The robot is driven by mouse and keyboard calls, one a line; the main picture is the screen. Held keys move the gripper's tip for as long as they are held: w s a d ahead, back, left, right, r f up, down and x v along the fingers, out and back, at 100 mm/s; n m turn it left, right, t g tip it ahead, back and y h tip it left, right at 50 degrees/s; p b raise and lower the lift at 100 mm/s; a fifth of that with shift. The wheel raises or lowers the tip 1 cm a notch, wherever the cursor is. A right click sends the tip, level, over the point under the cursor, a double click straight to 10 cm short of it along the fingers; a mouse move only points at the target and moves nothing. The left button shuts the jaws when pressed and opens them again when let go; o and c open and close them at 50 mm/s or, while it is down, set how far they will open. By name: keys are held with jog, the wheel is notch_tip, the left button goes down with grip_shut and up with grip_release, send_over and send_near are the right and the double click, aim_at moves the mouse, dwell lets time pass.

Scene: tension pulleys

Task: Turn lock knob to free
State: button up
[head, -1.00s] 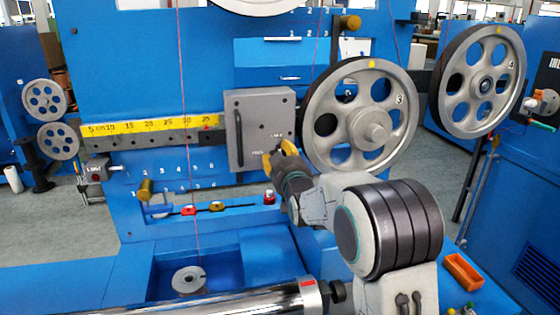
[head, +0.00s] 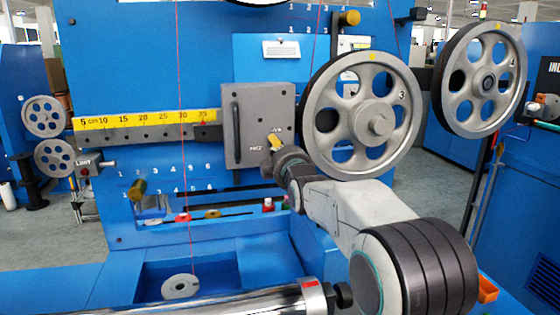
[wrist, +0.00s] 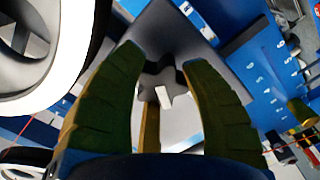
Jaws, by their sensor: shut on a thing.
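The lock knob (wrist: 158,78) is a dark grey, star-shaped knob with a white pointer block, seen in the wrist view on a grey plate. In the head view it is hidden behind my gripper (head: 276,141) at the lower right of the grey box (head: 259,105). My gripper (wrist: 163,75) has yellow-green fingers on both sides of the knob and one behind it, shut on it. A small label, seemingly FREE, is left of the fingers in the head view; the LOCK label cannot be made out.
A spoked pulley wheel marked 3 (head: 344,112) stands close to the right of my gripper. A second wheel (head: 451,108) is further right. A yellow scale (head: 145,121) runs left of the box. A chrome cylinder (head: 230,302) lies in front, below.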

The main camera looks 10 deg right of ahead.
jog(key=n+b, duration=0.1)
jog(key=n, duration=0.3)
jog(key=n+b, duration=0.1)
jog(key=n, duration=0.1)
jog(key=shift+a+r+b, duration=0.1)
jog(key=shift+r+b, duration=0.15)
jog(key=shift+b, duration=0.1)
jog(key=shift+n, duration=0.3)
jog(key=o, duration=1.2)
jog(key=shift+f, duration=0.15)
jog(key=shift+s, duration=6)
